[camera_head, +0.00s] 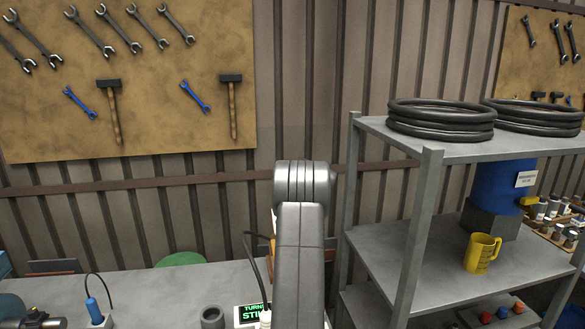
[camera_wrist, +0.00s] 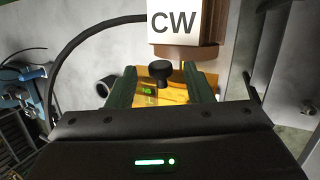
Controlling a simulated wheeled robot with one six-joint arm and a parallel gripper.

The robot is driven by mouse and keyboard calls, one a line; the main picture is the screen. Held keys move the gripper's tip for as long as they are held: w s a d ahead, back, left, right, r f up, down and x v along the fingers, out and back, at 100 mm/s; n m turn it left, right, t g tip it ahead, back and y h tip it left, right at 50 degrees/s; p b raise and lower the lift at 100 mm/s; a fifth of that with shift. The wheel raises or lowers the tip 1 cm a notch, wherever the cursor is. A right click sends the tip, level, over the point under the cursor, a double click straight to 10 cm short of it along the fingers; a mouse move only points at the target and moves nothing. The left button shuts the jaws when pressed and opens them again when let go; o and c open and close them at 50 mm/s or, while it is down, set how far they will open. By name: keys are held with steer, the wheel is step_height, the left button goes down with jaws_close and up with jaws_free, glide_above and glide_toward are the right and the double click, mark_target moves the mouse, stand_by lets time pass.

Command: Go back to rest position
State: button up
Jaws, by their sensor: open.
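My gripper (camera_wrist: 162,84) shows in the wrist view with its two dark green fingers apart. A black knob (camera_wrist: 157,74) and an orange-yellow panel (camera_wrist: 172,83) with a small green display (camera_wrist: 148,92) show in the gap between the fingers. I cannot tell how far they are from the fingers. A white block marked CW (camera_wrist: 174,22) on a brown base is just above. In the head view my arm stands upright in the middle and my gripper is hidden. A device with a green-lettered screen (camera_head: 250,312) is partly covered by my arm.
A metal shelf (camera_head: 440,255) stands close on the right, with black hoses (camera_head: 440,117) on top and a yellow jug (camera_head: 481,253) on its middle level. A grey cylinder (camera_head: 212,318) and a blue-handled tool (camera_head: 94,308) are on the bench (camera_head: 165,287) to the left.

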steer(key=x, duration=0.4)
steer(key=shift+f+p, duration=0.1)
steer(key=shift+p, duration=0.25)
steer(key=b+v, duration=0.3)
steer(key=v, duration=1.1)
steer(key=p+x, duration=0.3)
steer(key=x, duration=1)
steer(key=shift+a+f, duration=0.25)
steer(key=shift+f, duration=0.2)
steer(key=shift+s+r+t, duration=0.15)
steer(key=shift+s+t, duration=0.35)
steer(key=shift+t, duration=0.3)
steer(key=shift+s+n+t+y, duration=0.2)
steer(key=shift+n+t+y, duration=0.1)
steer(key=shift+t, duration=0.2)
